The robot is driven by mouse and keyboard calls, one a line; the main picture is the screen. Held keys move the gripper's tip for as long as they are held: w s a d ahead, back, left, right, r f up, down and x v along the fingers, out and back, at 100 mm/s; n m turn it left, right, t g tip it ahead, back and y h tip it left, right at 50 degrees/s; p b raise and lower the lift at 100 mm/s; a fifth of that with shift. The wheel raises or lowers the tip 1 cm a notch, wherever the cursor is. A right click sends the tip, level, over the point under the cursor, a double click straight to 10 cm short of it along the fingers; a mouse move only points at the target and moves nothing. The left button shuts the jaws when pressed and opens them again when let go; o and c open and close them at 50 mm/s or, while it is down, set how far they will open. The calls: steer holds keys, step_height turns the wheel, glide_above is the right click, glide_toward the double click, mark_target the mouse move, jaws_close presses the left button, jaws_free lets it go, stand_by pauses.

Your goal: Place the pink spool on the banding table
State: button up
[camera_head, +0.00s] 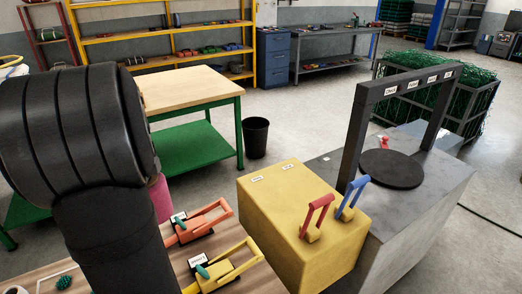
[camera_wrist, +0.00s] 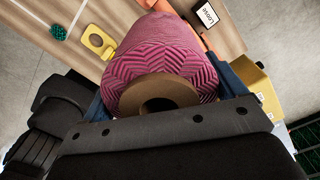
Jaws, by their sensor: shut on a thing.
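The pink spool (camera_wrist: 165,55) fills the middle of the wrist view, with a zigzag pattern and a brown core facing the camera. My gripper (camera_wrist: 168,92) is shut on it, with blue finger parts at both sides. In the head view, only a strip of the pink spool (camera_head: 160,197) shows beside my dark arm, which hides the gripper. A grey block at the right has a round dark plate (camera_head: 391,169) on top and a dark labelled frame over it. I cannot tell from the labels which surface is the banding table.
A yellow block (camera_head: 285,220) with a red lever (camera_head: 318,217) and a blue lever (camera_head: 352,197) stands beside the grey block. Orange (camera_head: 203,222) and yellow (camera_head: 225,268) devices sit on the wooden bench. A wood-topped green table (camera_head: 188,90) stands behind.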

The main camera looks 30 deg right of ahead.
steer(key=d+r+m, duration=0.1)
steer(key=d+r, duration=0.2)
steer(key=d, duration=0.7)
steer(key=d+r+m, duration=0.1)
steer(key=d+r, duration=0.2)
steer(key=d, duration=0.7)
steer(key=d+r+m, duration=0.1)
steer(key=d+r, duration=0.2)
steer(key=d, duration=0.7)
steer(key=s+d+r+m, duration=0.2)
steer(key=s+d+r, duration=0.2)
steer(key=s+d, duration=0.9)
steer(key=s+d+r+m, duration=0.1)
steer(key=s+d+r, duration=0.2)
steer(key=s+d, duration=1)
steer(key=s+d+f+m, duration=0.4)
steer(key=s+d+f, duration=0.15)
steer(key=f, duration=0.45)
steer(key=s+d+f+m, duration=0.4)
steer(key=d+f, duration=0.3)
steer(key=f, duration=0.3)
steer(key=w+d+f, duration=0.2)
steer(key=w+f, duration=0.9)
steer(key=shift+d+f, duration=0.2)
steer(key=shift+d, duration=0.1)
